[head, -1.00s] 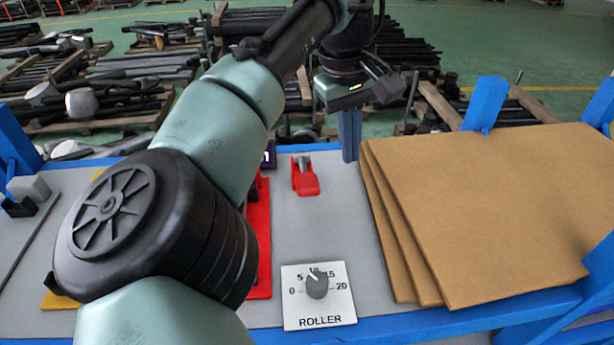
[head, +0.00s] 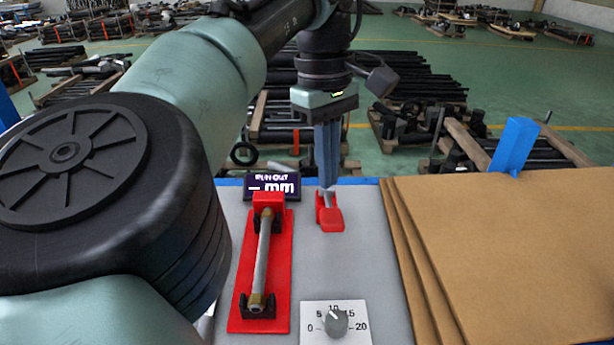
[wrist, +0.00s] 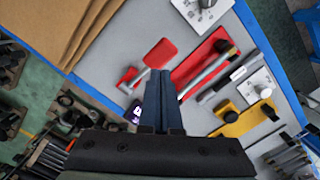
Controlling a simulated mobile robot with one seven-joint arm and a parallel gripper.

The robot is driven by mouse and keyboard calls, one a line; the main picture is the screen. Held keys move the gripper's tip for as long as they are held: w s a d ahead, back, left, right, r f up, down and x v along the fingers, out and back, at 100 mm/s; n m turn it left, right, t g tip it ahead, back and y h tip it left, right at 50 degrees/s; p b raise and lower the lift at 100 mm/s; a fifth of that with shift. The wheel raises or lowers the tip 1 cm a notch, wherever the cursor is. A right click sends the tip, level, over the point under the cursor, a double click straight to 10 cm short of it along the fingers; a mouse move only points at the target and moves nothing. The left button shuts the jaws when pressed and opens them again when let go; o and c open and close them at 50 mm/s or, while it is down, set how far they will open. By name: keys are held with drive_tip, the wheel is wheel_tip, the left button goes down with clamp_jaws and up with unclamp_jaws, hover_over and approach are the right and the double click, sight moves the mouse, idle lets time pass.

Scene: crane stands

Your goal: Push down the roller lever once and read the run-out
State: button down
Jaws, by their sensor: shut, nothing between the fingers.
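The red roller lever (head: 330,217) stands at the back of the grey bench top, with a grey stem and a red paddle; the paddle also shows in the wrist view (wrist: 160,53). My gripper (head: 328,184) is shut and empty, pointing down. Its blue fingertips overlap the lever's stem in the head view; I cannot tell whether they touch. The run-out display (head: 272,187) reads a dash and "mm", with no number. The ROLLER dial (head: 336,322) has its pointer up and left, just short of 10.
A red fixture (head: 242,315) left of the lever holds a grey shaft (head: 262,260). Stacked brown boards (head: 500,250) cover the right side. A yellow fixture (wrist: 240,122) shows in the wrist view. Bare grey bench lies between lever and dial.

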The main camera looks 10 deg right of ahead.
sight(326, 213)
drive_tip(key=shift+s+d+f, duration=0.1)
drive_tip(key=shift+f, duration=1.1)
drive_tip(key=shift+s+f, duration=0.1)
drive_tip(key=shift+f, duration=1.05)
drive_tip(key=shift+f+b, duration=0.75)
drive_tip(key=shift+f, duration=1.5)
drive_tip(key=shift+w+r+p, duration=0.15)
drive_tip(key=shift+r+p, duration=0.1)
drive_tip(key=shift+p, duration=0.1)
drive_tip(key=shift+w+a+r+p, duration=0.2)
drive_tip(key=shift+w+a, duration=0.2)
drive_tip(key=shift+w, duration=0.25)
drive_tip(key=shift+w+a+r+p, duration=0.1)
drive_tip(key=shift+w+a+p, duration=0.1)
drive_tip(key=shift+w+a, duration=0.3)
